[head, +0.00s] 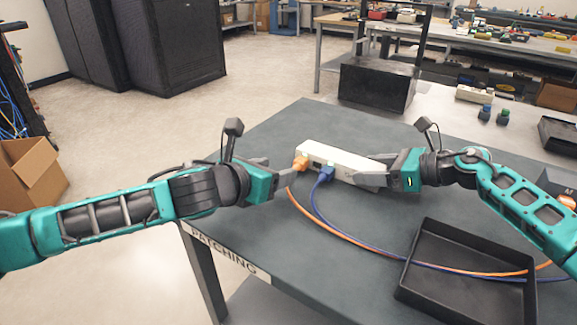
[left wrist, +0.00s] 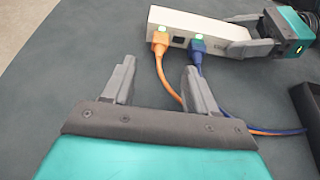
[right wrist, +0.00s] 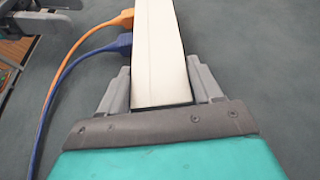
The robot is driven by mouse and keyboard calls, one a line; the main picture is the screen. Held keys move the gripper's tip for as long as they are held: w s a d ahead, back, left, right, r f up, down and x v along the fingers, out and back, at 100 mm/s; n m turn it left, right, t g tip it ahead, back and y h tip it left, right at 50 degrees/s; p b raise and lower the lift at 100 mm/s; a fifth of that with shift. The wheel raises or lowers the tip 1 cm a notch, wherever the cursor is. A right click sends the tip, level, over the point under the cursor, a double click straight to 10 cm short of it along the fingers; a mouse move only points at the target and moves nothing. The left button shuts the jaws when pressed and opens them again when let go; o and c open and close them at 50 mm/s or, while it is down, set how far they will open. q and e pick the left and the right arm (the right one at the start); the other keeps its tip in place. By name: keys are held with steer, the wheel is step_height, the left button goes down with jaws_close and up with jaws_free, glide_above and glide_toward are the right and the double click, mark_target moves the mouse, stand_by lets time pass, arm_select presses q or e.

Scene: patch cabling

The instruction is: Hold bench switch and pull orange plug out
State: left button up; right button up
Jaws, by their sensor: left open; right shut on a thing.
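The white bench switch (head: 338,160) lies on the grey table. My right gripper (head: 372,172) is shut on its right end; the right wrist view shows the switch (right wrist: 160,50) between the two fingers (right wrist: 163,92). The orange plug (head: 300,163) sits in a port at the switch's left end, also seen in the left wrist view (left wrist: 160,38). The blue plug (head: 325,173) sits in another port to its right, with a dark empty port between them (left wrist: 178,41). My left gripper (head: 284,178) is open and empty, its fingers (left wrist: 157,85) short of the orange plug and apart from it.
Orange (head: 316,233) and blue (head: 345,236) cables run from the plugs across the table and over a black tray (head: 462,297) at the front right. The table (head: 300,122) is clear behind the switch. Black cabinets and a cardboard box stand farther off.

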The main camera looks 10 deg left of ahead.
mark_target(298, 166)
arm_select(q)
steer(key=x, duration=0.8)
steer(key=shift+w+d+f, duration=0.1)
steer(key=shift+w+d, duration=0.05)
steer(key=shift+w, duration=0.15)
steer(key=shift+c, duration=0.2)
jaws_close()
steer(key=c, duration=0.6)
jaws_free()
steer(key=shift+c, duration=0.2)
jaws_close()
steer(key=shift+s+a, duration=0.25)
steer(key=shift+s, duration=0.35)
steer(key=shift+s+a, duration=0.25)
steer(key=shift+s, duration=0.45)
steer(key=shift+s+a, duration=0.3)
steer(key=shift+s, duration=0.35)
